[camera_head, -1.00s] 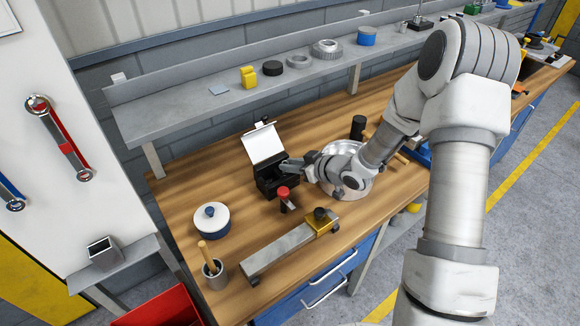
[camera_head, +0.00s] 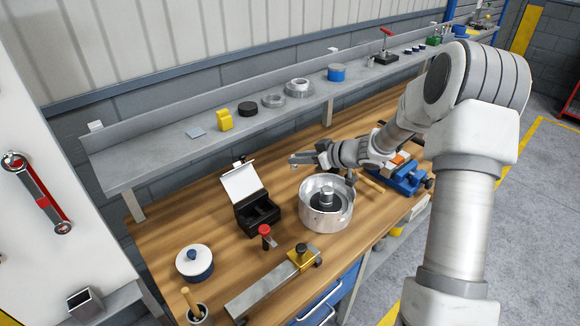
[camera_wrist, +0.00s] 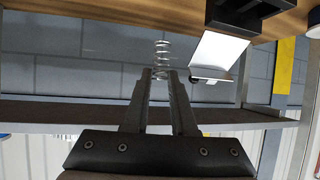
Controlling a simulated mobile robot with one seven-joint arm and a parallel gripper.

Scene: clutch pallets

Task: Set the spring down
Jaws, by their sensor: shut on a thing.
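A coiled metal spring (camera_wrist: 162,56) sits between the tips of my gripper (camera_wrist: 160,74) in the wrist view. The jaws are shut on its near end and the rest of the coil sticks out beyond them. In the head view my gripper (camera_head: 294,160) points left, held in the air above the bench, behind and above the round metal housing (camera_head: 326,219). The spring is too small to make out clearly there.
A grey shelf (camera_head: 170,157) with several parts runs behind. Bench wood left of the box is clear.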

